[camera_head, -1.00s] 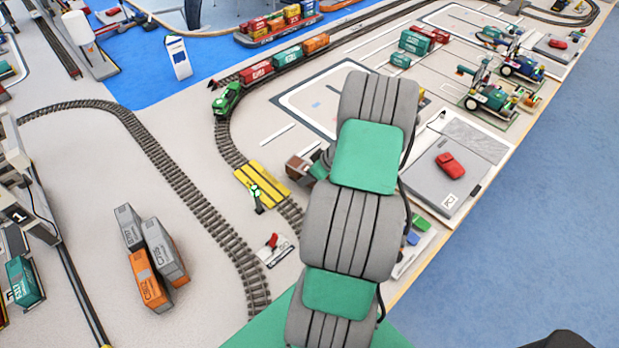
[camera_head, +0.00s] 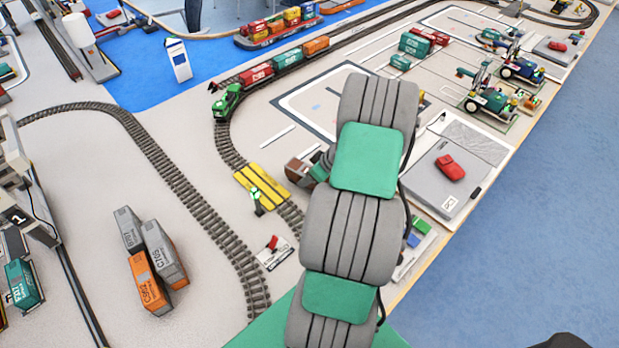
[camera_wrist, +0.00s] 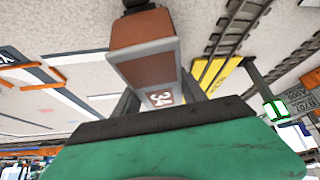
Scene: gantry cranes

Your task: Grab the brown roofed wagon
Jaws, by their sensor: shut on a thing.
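In the head view a small brown part of the wagon (camera_head: 296,169) shows left of my arm, beside the yellow crossing. My arm hides the rest there, and I cannot tell whether its wheels touch anything.
The yellow crossing (camera_head: 262,187) lies over the track to the left. A small base with a red piece (camera_head: 272,246) stands below it. A green locomotive (camera_head: 227,102) stands on the track behind. Grey and orange containers (camera_head: 150,262) stand at the lower left.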

